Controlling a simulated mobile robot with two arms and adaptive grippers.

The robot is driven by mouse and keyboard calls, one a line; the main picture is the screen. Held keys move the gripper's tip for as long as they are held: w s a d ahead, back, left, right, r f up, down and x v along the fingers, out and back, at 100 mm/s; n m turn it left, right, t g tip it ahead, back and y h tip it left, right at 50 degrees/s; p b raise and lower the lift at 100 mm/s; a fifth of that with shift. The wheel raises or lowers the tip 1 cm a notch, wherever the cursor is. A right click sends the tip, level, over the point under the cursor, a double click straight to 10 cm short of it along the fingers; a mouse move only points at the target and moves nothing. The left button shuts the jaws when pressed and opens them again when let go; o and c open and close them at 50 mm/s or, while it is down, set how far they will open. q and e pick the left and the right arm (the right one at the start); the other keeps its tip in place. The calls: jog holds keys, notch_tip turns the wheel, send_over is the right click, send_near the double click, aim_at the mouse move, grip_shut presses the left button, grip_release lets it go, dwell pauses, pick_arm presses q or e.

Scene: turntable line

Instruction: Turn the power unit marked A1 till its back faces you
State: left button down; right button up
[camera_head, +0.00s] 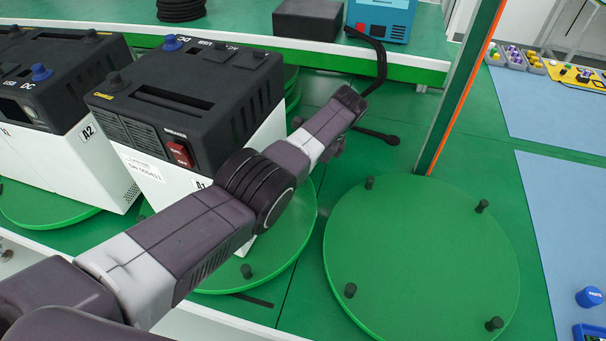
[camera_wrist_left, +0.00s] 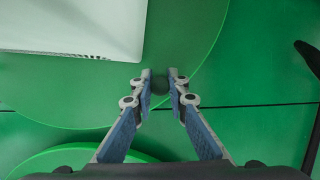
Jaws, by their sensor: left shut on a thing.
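A power unit (camera_head: 185,120) with a black top and white lower body stands on a green turntable (camera_head: 300,235). Its red switch side faces me; the label low on that side is partly hidden by my left arm. Part of its white body (camera_wrist_left: 80,25) shows in the left wrist view. My left gripper (camera_wrist_left: 158,82) is shut on a dark peg (camera_wrist_left: 160,86) near that turntable's edge, beside the unit and apart from it. In the head view the left gripper (camera_head: 333,146) is beyond the unit's right side, its fingers mostly hidden. My right gripper is not in view.
Another power unit (camera_head: 45,100) marked A2 stands close on the left. An empty turntable (camera_head: 420,265) with several pegs lies to the right. A green post (camera_head: 462,95) with an orange edge rises behind it. A raised shelf (camera_head: 415,72) at the back carries boxes.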

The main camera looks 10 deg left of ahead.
pick_arm(q)
jog(key=shift+w, duration=0.1)
jog(key=c, duration=1.9)
grip_release()
jog(key=v, duration=1.2)
